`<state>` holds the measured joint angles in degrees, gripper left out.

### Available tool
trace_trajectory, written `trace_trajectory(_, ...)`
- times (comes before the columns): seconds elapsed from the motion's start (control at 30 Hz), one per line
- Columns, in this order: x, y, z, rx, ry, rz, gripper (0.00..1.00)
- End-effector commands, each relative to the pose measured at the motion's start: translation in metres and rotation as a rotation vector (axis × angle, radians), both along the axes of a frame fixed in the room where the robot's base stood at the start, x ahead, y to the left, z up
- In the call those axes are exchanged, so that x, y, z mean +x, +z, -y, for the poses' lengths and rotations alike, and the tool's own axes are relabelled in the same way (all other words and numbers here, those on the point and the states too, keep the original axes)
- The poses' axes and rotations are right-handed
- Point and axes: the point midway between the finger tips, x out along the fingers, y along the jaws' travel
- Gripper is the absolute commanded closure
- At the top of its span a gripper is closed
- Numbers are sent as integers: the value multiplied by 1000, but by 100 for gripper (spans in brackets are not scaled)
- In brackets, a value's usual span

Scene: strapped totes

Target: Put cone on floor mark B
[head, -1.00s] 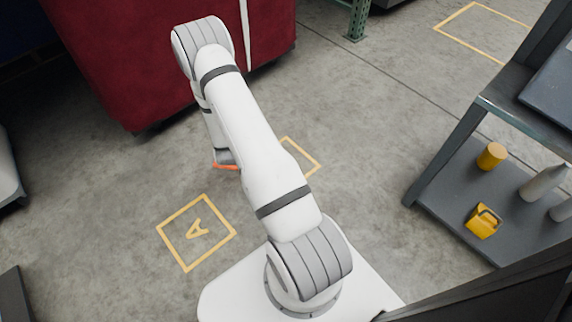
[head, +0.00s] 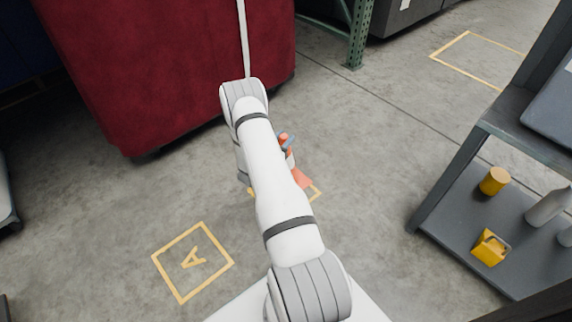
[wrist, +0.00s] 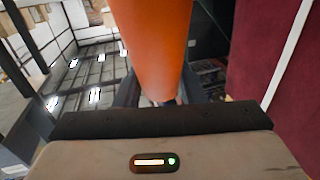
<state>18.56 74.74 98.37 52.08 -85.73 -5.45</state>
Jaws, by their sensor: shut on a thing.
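The orange cone (head: 302,178) shows just right of my arm in the head view, with its tip up and its lower part over the partly hidden yellow square. My gripper (head: 287,144) is shut on the cone near its top. In the wrist view the cone (wrist: 153,45) fills the top middle between the jaws. The yellow floor square (head: 317,192) beneath is mostly covered by my arm and the cone, and its letter is hidden. I cannot tell whether the cone touches the floor. Floor mark A (head: 192,260) lies clear to the left.
A large dark red strapped tote (head: 170,75) stands behind my arm. A green rack post (head: 358,35) stands at the back. The floor between is open.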

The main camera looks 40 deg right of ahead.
Motion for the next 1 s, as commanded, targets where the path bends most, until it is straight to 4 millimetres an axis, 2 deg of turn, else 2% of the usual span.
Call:
trace_trajectory(0.03, 0, -16, 0, -1, 1, 0, 100)
trace_trajectory(0.1, 1, -27, 0, -2, 1, 2, 100)
trace_trajectory(0.27, 1, -41, 0, -2, 2, 3, 100)
trace_trajectory(0.47, 1, -69, -1, -2, 2, 2, 100)
trace_trajectory(0.87, 1, -75, -1, -2, 3, 2, 100)
trace_trajectory(0.9, 1, -75, -1, -1, 3, 0, 62)
trace_trajectory(1.0, 1, -74, -1, -1, 4, 0, 54)
